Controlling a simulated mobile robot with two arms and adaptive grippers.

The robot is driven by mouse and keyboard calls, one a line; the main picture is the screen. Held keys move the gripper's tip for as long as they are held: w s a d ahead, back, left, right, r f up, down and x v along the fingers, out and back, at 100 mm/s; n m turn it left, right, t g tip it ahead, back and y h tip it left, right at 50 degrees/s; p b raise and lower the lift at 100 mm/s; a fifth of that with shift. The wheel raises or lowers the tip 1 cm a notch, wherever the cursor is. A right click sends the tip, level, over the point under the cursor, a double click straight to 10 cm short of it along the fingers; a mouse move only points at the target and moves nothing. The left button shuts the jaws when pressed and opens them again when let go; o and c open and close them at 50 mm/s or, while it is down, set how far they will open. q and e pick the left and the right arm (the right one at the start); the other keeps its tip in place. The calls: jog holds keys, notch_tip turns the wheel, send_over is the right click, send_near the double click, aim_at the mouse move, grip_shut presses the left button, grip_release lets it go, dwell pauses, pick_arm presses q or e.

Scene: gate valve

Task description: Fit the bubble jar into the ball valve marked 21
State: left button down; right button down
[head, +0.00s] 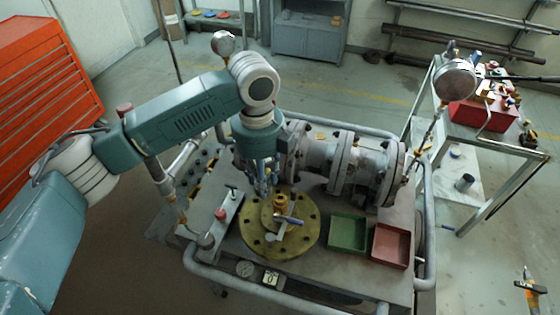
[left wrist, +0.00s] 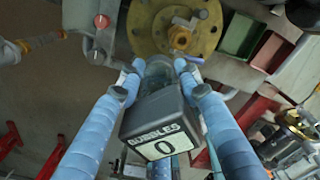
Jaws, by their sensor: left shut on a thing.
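My left gripper (head: 264,192) points down over the bench near the ball valve. The fingers mostly hide the jar in the head view. A brass ball valve (head: 281,201) with a blue handle stands on a round brass flange (head: 258,238). It also shows beyond the fingertips (left wrist: 180,38). No number 21 is readable. My right gripper is not in view.
A green tray (head: 347,233) and a red tray (head: 391,246) sit right of the flange. A large grey gate valve (head: 325,157) lies behind. A red knob (head: 220,214) is left of the flange.

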pick_arm(q)
jog(key=d+f+m+b, duration=0.1)
jog(key=m, duration=0.2)
jog(key=w+d+f+m+b, duration=0.1)
jog(key=m, duration=0.2)
jog(key=w+d+f+m+b, duration=0.1)
jog(key=d+m, duration=0.1)
jog(key=shift+w+f+m, duration=0.2)
jog(key=shift+f+m, duration=0.2)
jog(key=shift+f, duration=0.9)
jog(key=shift+p, duration=0.7)
dwell(0.6)
jog(key=shift+f, duration=1.25)
dwell(1.6)
